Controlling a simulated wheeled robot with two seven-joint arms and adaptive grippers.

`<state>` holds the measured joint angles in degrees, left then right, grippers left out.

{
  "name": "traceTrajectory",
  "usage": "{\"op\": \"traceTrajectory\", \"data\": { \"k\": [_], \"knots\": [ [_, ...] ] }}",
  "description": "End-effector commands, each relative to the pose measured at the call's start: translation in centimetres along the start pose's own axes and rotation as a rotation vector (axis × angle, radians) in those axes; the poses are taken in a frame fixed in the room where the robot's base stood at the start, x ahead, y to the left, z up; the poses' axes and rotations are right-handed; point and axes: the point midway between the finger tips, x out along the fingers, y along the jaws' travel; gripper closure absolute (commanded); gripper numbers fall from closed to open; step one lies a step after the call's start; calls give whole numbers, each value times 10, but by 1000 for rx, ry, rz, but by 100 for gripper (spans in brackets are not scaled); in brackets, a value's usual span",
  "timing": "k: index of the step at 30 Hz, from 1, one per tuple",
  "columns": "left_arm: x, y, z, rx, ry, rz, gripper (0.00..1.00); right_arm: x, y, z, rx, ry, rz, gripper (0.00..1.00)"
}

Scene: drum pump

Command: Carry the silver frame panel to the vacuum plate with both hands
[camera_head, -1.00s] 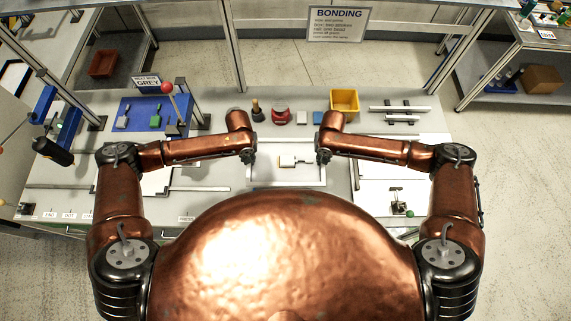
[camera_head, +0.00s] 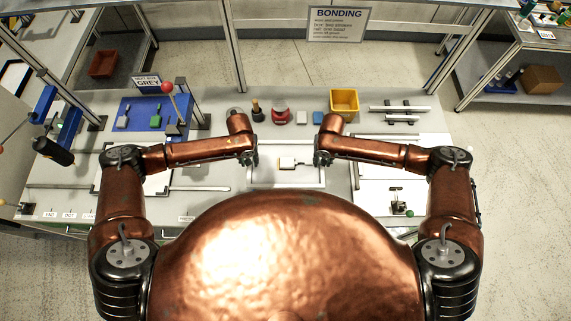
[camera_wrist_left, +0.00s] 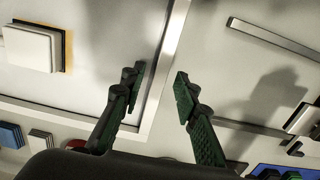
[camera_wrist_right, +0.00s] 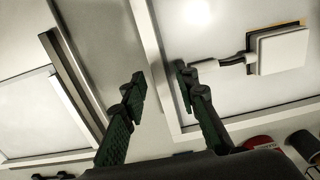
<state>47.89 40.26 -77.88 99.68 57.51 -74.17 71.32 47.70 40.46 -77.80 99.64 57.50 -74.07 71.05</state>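The silver frame panel (camera_head: 287,186) lies on the middle of the bench, a thin metal rim around a pale sheet. My left gripper (camera_head: 252,160) is at its left side and my right gripper (camera_head: 322,158) at its right side. In the left wrist view the open fingers (camera_wrist_left: 157,78) stand on either side of a rim bar (camera_wrist_left: 168,50). In the right wrist view the open fingers (camera_wrist_right: 161,76) likewise flank a rim bar (camera_wrist_right: 150,40). Contact with the rim cannot be told. I cannot tell for sure which pale surface is the vacuum plate.
A white block with a handle (camera_head: 287,162) sits inside the frame. A blue mat (camera_head: 138,113) and a red-knobbed lever (camera_head: 167,88) are at left. A yellow bin (camera_head: 344,101) and a red item (camera_head: 281,116) stand behind. A white sheet (camera_head: 378,185) lies at right.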

Motion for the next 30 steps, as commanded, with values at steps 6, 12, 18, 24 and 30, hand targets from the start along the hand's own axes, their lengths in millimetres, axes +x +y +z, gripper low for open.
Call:
{"op": "traceTrajectory", "data": {
  "k": [6, 12, 18, 24, 30],
  "knots": [
    [-11, 1, -1, 1, 1, 2, 71, 0, -1, 0, -1, 1, -1, 71],
    [-41, 1, -1, 1, 2, 2, 71, 0, -1, 0, -1, 1, -2, 71],
    [-67, 0, -1, -1, 1, 1, 71, 0, -1, 0, -1, 1, -2, 71],
    [-79, 0, 0, 0, -1, -1, 71, -3, -1, 0, -1, 1, -2, 71],
    [-80, 0, 0, 0, -1, 0, 71, -28, -1, -1, -1, 3, -4, 71]
  ]
}}
